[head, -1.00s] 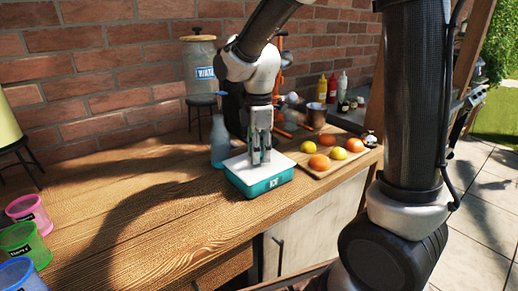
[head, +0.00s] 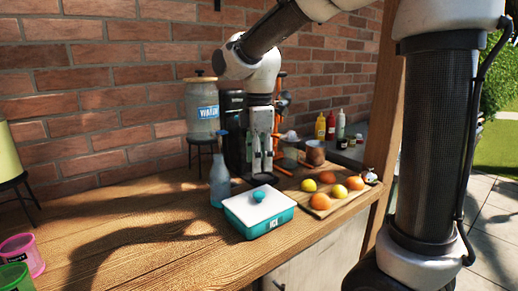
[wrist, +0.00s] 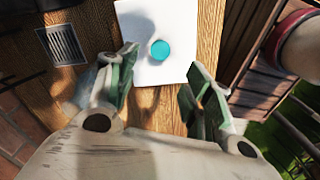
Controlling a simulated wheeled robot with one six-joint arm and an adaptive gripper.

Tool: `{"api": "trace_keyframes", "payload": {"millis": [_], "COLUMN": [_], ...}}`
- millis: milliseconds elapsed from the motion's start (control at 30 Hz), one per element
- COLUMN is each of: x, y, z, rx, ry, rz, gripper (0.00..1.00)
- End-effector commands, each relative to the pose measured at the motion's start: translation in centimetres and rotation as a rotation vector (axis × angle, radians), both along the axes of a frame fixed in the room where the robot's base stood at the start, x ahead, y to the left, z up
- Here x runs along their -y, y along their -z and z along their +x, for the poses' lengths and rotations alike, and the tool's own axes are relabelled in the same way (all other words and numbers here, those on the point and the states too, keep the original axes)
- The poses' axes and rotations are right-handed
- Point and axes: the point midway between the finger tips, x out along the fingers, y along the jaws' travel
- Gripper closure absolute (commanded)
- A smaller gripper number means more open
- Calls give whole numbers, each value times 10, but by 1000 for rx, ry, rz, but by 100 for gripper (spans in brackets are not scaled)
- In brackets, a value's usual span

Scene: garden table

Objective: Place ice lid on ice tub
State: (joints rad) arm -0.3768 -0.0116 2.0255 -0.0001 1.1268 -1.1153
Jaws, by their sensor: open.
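The teal ice tub (head: 262,226) stands on the wooden table, marked ICE on its front. The white ice lid (head: 243,207) lies on top of the tub, with a round teal knob (head: 259,196). It looks flat and in line with the tub's rim. In the wrist view the white lid (wrist: 140,30) and its knob (wrist: 160,49) show just beyond the fingertips. My gripper (head: 262,160) is above and behind the tub in the head view, open and empty, clear of the knob. The wrist view shows its fingers (wrist: 158,88) spread apart.
A blue spray bottle (head: 220,180) stands close left of the tub. A board (head: 322,211) with oranges and lemons lies to the right. A drink dispenser (head: 202,110), sauce bottles (head: 330,125) and a copper-coloured cup (head: 315,152) stand behind.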

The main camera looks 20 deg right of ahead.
Motion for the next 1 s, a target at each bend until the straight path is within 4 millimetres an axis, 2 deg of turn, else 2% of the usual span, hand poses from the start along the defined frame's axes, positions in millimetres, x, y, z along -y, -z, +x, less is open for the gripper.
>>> {"api": "trace_keyframes", "payload": {"millis": [33,167,367,467,567,667,800,900,1000], "x": [0,0,1,14,44,82,121,137,146], "y": [-9,-25,-32,-37,-43,-46,-34,-22,-13], "z": [0,0,-1,-11,-37,-77,-134,-164,-182], "rx": [3,2,1,21,71,139,221,263,290], "ry": [0,0,5,85,295,599,1018,1250,1399], "rz": [2,1,0,9,34,81,161,217,259], "gripper": [49,49,49,49,49,49,49,49,49]}}
